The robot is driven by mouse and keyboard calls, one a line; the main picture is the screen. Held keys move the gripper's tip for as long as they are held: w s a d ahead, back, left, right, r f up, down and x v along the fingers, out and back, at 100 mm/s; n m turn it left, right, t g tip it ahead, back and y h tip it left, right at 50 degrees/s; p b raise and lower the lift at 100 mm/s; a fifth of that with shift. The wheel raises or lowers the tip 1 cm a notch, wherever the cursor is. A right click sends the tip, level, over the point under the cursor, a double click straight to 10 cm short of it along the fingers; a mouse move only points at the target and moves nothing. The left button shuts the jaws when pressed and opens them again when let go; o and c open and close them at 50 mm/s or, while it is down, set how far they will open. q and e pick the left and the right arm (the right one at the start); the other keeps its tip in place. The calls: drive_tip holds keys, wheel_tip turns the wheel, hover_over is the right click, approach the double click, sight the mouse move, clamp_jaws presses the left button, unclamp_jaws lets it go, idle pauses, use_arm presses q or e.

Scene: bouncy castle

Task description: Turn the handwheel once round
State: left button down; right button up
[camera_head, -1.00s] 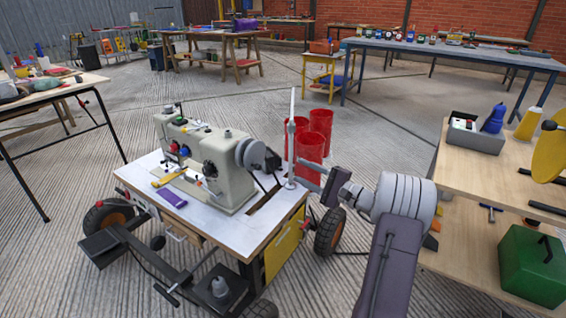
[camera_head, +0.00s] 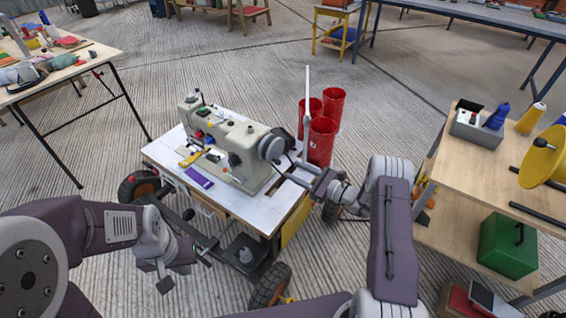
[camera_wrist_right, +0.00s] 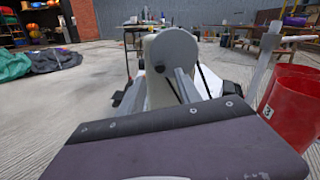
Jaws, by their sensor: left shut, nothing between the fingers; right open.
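The handwheel (camera_head: 271,146) is a pale grey disc on the right end of a cream sewing machine (camera_head: 232,150). In the right wrist view the handwheel (camera_wrist_right: 172,52) is straight ahead, with a small dark knob (camera_wrist_right: 159,68) on its face. My right gripper (camera_head: 298,170) is open just right of the wheel, its fingers pointing at it. In the wrist view its two fingers (camera_wrist_right: 172,88) reach toward the wheel's lower part; I cannot tell whether they touch it. My left gripper (camera_head: 166,280) is shut and empty, low at the left, apart from the machine.
The machine stands on a white-topped wheeled cart (camera_head: 160,152), with a purple item (camera_head: 199,178) on top. A white upright post (camera_head: 307,95) and red bins (camera_head: 321,140) stand close behind my right gripper. A wooden workbench (camera_head: 470,160) is at the right.

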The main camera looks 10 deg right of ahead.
sight(280, 164)
drive_tip(key=b+x, duration=0.1)
drive_tip(key=x, duration=0.4)
drive_tip(key=shift+w+a, duration=0.55)
drive_tip(key=shift+w, duration=0.05)
clamp_jaws()
drive_tip(key=shift+f+b, duration=0.1)
drive_tip(key=shift+b, duration=0.2)
drive_tip(key=w+d+n+b, duration=0.1)
drive_tip(key=n+b, duration=0.6)
drive_tip(key=b, duration=0.1)
drive_tip(key=w+d+n+b, duration=0.1)
drive_tip(key=n+b, duration=0.7)
drive_tip(key=b, duration=0.1)
drive_tip(key=w+d+n+b, duration=0.2)
drive_tip(key=n+b, duration=0.5)
drive_tip(key=b, duration=0.1)
drive_tip(key=shift+f+n+b, duration=0.35)
drive_tip(key=shift+n+b, duration=0.05)
drive_tip(key=shift+d+r+n+b, duration=0.15)
drive_tip(key=shift+r+n+b, duration=0.35)
drive_tip(key=shift+b, duration=0.4)
